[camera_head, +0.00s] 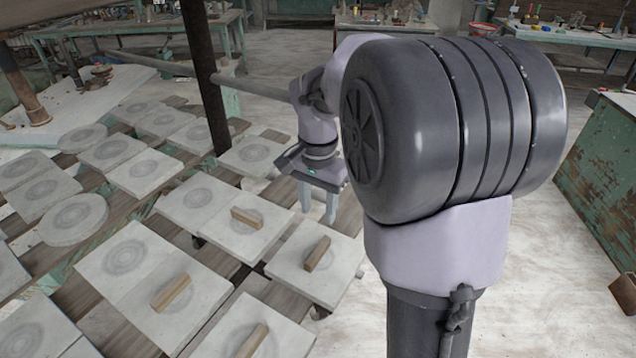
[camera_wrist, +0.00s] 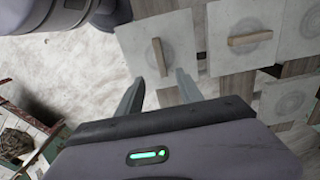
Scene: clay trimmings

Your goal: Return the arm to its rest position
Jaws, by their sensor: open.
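My gripper (camera_head: 318,204) points down over the right edge of the tile-covered rack in the head view. In the wrist view my gripper (camera_wrist: 158,88) has its two fingers spread, with nothing between them. A pale square tile (camera_head: 336,277) with a wooden block (camera_head: 317,254) on it lies in front of the gripper, apart from it. The same block shows in the wrist view (camera_wrist: 159,57), just beyond the fingertips. My arm's large grey joint hides part of the room behind it.
Several more tiles, some with wooden blocks (camera_head: 247,218), cover the slatted rack. A green bench (camera_head: 605,165) is at right. Pale floor (camera_head: 560,250) lies open between.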

